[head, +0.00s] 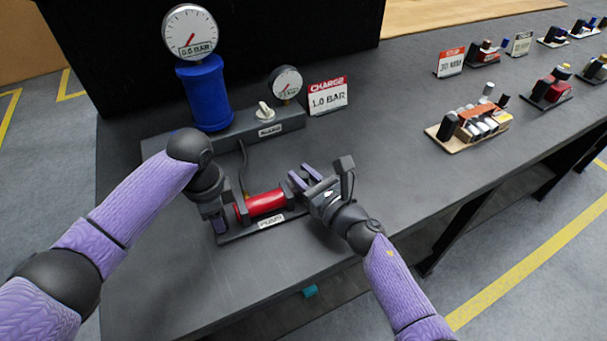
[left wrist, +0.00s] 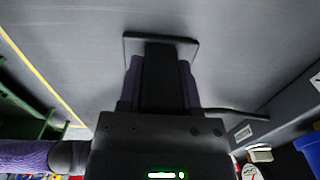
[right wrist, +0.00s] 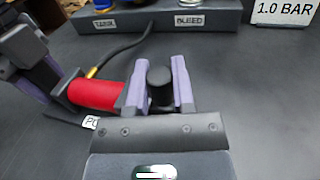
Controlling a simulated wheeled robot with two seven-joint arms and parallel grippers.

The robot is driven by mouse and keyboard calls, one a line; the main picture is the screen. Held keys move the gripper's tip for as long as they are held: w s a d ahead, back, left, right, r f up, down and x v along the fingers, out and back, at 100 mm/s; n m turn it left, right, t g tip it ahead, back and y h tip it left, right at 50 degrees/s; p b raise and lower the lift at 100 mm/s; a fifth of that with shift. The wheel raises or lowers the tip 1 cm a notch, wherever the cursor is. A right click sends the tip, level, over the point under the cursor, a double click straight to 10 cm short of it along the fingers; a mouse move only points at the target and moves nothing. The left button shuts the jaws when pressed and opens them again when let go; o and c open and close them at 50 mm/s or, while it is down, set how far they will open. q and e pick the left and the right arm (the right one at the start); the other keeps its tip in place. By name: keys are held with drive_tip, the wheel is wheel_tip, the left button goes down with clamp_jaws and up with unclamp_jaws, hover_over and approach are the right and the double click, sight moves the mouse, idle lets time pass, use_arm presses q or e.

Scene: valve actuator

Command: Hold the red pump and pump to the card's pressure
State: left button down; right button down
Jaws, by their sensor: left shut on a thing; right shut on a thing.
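The red pump (head: 266,203) lies on its dark base plate (head: 233,236) near the front of the table. My left gripper (head: 220,222) is shut on the pump's left end, which its fingers mostly hide. My right gripper (right wrist: 168,88) is shut on the pump's black handle (right wrist: 160,76) at the right end. The card (head: 328,96) reads "CHARGE 1.0 BAR". A smaller gauge (head: 286,83) is too small to read.
A grey block (head: 225,135) behind the pump carries the tank and a white bleed knob (head: 265,110). A black hose (right wrist: 128,44) runs from block to pump. A wooden tray of parts (head: 470,127) and other small stations stand far right. Table right of my right gripper is clear.

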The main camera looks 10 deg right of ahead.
drive_tip(key=d, duration=0.1)
drive_tip(key=w+d, duration=0.1)
drive_tip(key=d, duration=0.3)
drive_tip(key=shift+w+d, duration=0.2)
drive_tip(key=shift+w, duration=0.15)
drive_tip(key=shift+c, duration=2.3)
unclamp_jaws()
